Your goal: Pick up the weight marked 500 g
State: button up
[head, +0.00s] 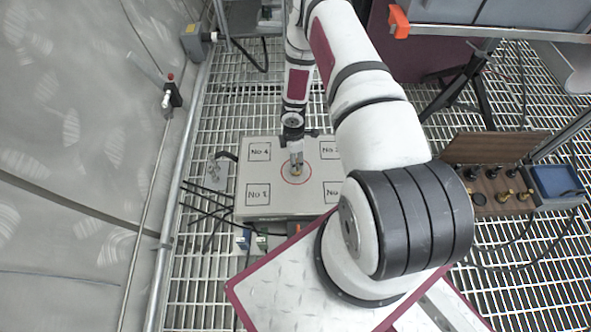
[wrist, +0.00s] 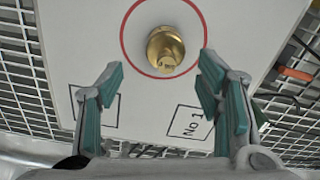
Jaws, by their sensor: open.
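A brass weight (wrist: 165,50) with a knob stands inside a red circle on a pale grey panel (wrist: 80,28). No mark can be read on it. In the head view the weight (head: 296,171) is small and partly covered by my gripper (head: 296,160), which is over the red circle. In the wrist view my gripper (wrist: 161,64) is open, its two green-padded fingers apart and nothing between them. The weight shows just beyond the fingertips. Several brass and dark weights stand in an open wooden case (head: 497,196) at the right; their marks are too small to read.
The panel has numbered squares, with No 4 (head: 260,151) at its upper left. A blue tray (head: 556,181) is beside the case. Cables and small fittings lie left of the panel on the grating floor. My arm hides part of the panel's right side.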

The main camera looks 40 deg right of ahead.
jog(key=shift+s+d+f+b, duration=0.15)
jog(key=shift+f+b, duration=0.45)
jog(key=shift+f, duration=0.55)
jog(key=shift+s+f+b, duration=0.15)
jog(key=shift+f+b, duration=0.5)
jog(key=shift+f, duration=0.45)
jog(key=shift+s+d+f+b, duration=0.15)
jog(key=shift+f+b, duration=0.45)
jog(key=shift+f, duration=0.55)
jog(key=shift+r, duration=0.1)
grip_shut()
